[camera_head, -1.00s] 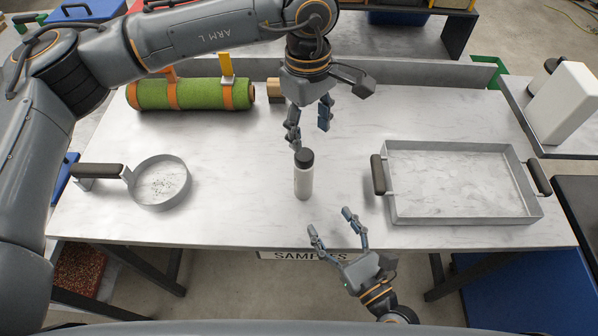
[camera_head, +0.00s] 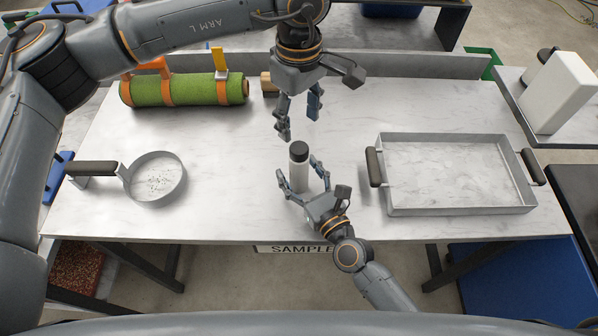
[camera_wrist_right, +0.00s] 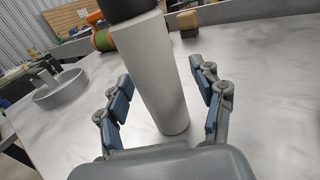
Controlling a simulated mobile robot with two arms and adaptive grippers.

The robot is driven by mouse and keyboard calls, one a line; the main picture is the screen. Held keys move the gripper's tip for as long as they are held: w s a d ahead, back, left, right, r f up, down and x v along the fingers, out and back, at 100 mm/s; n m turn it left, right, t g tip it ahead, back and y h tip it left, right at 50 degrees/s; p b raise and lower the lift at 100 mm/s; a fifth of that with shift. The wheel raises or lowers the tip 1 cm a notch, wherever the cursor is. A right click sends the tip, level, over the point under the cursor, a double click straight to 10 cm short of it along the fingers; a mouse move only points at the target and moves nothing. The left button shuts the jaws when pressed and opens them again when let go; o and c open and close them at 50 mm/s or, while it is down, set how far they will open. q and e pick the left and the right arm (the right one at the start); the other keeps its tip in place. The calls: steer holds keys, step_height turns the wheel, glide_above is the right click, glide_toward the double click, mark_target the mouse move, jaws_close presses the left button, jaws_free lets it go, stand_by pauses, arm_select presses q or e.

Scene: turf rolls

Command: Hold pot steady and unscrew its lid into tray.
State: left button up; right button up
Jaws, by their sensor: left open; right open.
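The pot (camera_head: 297,172) is a white cylinder standing upright near the middle of the table, with a black lid (camera_head: 299,148) on top. My right gripper (camera_head: 301,178) is open, low around the pot, with one finger on each side. In the right wrist view the pot (camera_wrist_right: 154,75) stands between the open fingers, with gaps visible at both sides. My left gripper (camera_head: 299,125) is open and empty, pointing down just above and behind the lid. The empty metal tray (camera_head: 460,211) with dark handles lies on the right of the table.
A shallow round pan (camera_head: 157,196) with dark specks and a long handle lies on the left. A green turf roll with orange straps (camera_head: 195,91) and a small wooden block (camera_head: 268,82) are at the back left. Bare table lies between pot and tray.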

steer(key=shift+w+a, duration=0.1)
steer(key=shift+w, duration=0.1)
jaws_close()
stand_by(0.3)
